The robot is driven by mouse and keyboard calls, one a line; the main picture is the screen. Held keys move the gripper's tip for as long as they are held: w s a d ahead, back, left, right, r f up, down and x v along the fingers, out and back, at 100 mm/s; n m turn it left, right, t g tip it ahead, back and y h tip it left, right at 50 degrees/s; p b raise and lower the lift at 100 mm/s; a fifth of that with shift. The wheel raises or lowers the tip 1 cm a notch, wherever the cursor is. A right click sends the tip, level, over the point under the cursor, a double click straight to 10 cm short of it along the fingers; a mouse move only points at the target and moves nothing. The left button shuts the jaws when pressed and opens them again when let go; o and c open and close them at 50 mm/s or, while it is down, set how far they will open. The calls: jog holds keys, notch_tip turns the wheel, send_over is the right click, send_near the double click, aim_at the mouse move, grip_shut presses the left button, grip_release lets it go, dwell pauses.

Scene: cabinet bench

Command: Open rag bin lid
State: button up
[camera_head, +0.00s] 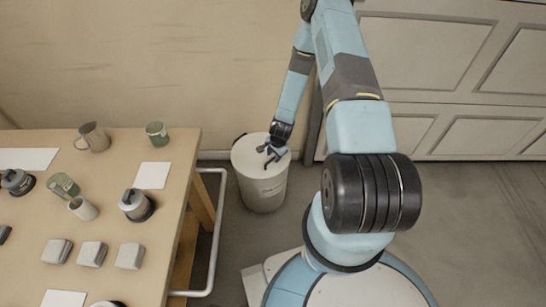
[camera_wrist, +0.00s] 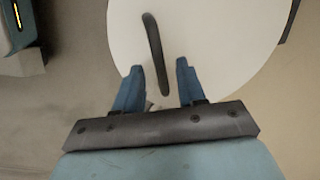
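The rag bin (camera_head: 263,190) is a white round drum on the floor between the bench and the grey cabinet. Its lid (camera_head: 250,150) looks shut and lies flat on top; it fills much of the wrist view (camera_wrist: 225,40). A dark bar handle (camera_wrist: 156,55) stands on the lid. My gripper (camera_head: 272,155) is over the lid, pointing down. In the wrist view my gripper (camera_wrist: 160,78) has its two blue fingers apart, with the near end of the handle between their tips. I cannot tell whether the fingers touch it.
A wooden bench (camera_head: 160,215) with mugs, canisters and small blocks stands to the left. A pale rail (camera_head: 217,235) runs along its side, near the bin. A panelled cabinet (camera_head: 440,80) is at the right.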

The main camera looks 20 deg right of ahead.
jog(key=shift+w+f, duration=0.1)
jog(key=shift+f, duration=0.6)
grip_shut()
jog(key=shift+w+a, duration=0.1)
